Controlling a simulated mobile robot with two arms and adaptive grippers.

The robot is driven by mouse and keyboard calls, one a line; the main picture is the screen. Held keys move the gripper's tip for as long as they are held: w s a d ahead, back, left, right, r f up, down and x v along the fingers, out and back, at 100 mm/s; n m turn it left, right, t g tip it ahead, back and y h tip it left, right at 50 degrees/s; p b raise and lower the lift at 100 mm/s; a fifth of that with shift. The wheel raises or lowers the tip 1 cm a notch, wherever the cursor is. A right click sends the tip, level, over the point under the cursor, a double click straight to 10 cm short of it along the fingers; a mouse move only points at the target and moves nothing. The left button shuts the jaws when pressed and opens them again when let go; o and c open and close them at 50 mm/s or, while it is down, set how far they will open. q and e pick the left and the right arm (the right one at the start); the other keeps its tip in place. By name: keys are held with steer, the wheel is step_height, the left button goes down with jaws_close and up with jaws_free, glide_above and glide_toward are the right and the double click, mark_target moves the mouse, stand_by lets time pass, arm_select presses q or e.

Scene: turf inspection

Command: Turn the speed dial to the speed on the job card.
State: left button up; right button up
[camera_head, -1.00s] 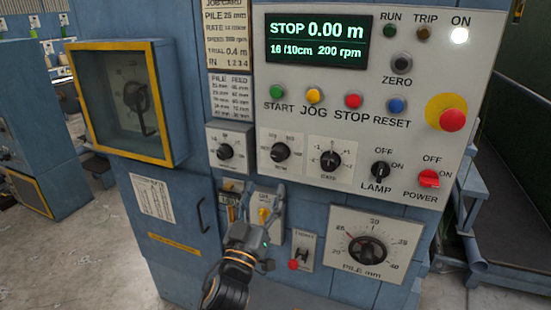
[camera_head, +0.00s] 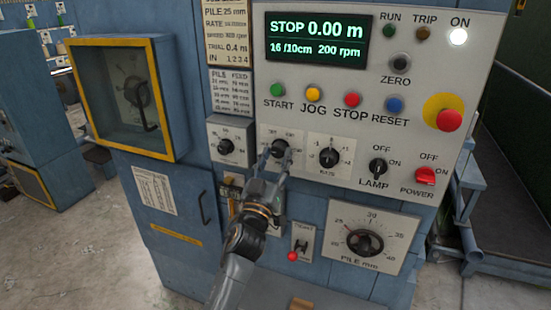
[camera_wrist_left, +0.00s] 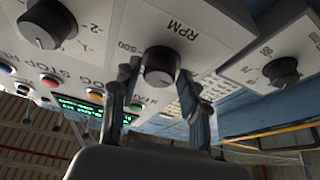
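The speed dial (camera_head: 280,146) is a black knob on a white plate in the middle of the panel. In the left wrist view the RPM knob (camera_wrist_left: 160,68) sits between the two fingertips of my left gripper (camera_wrist_left: 158,78). The fingers are spread, one on each side, with a small gap; I cannot tell contact. In the head view my left gripper (camera_head: 275,160) reaches up to the dial's lower part. The job card (camera_head: 229,32) is at upper left; its speed line is too small to read surely. The display (camera_head: 317,39) reads STOP, 0.00 m, 200 rpm.
Other knobs flank the dial: one on the left (camera_head: 226,146) and one on the right (camera_head: 329,158). The lamp switch (camera_head: 378,168), red power switch (camera_head: 425,175) and pile dial (camera_head: 364,242) are further right. A yellow-framed box (camera_head: 172,95) juts out at left.

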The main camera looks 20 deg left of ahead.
arm_select(q)
steer(key=c, duration=0.6)
steer(key=shift+c, duration=0.2)
steer(key=shift+m, duration=0.4)
steer(key=m+h+p, duration=0.1)
steer(key=m, duration=0.1)
steer(key=m+h+p, duration=0.1)
steer(key=m+h, duration=0.1)
steer(key=m, duration=0.1)
steer(key=m+g+h, duration=0.1)
steer(key=m, duration=0.2)
steer(key=shift+a+r+h+p, duration=0.15)
steer(key=shift+a+h+p, duration=0.15)
steer(key=shift+p, duration=0.1)
steer(key=m+p, duration=0.1)
steer(key=m, duration=0.1)
steer(key=m+g+h+p, duration=0.1)
steer(key=m, duration=0.1)
steer(key=shift+a+r+m+h, duration=0.1)
steer(key=shift+a+m+h, duration=0.05)
steer(key=shift+m+h, duration=0.15)
steer(key=shift+m+g+h+p, duration=0.5)
steer(key=shift+m+g+p, duration=0.3)
steer(key=shift+m, duration=0.8)
steer(key=o, duration=1.1)
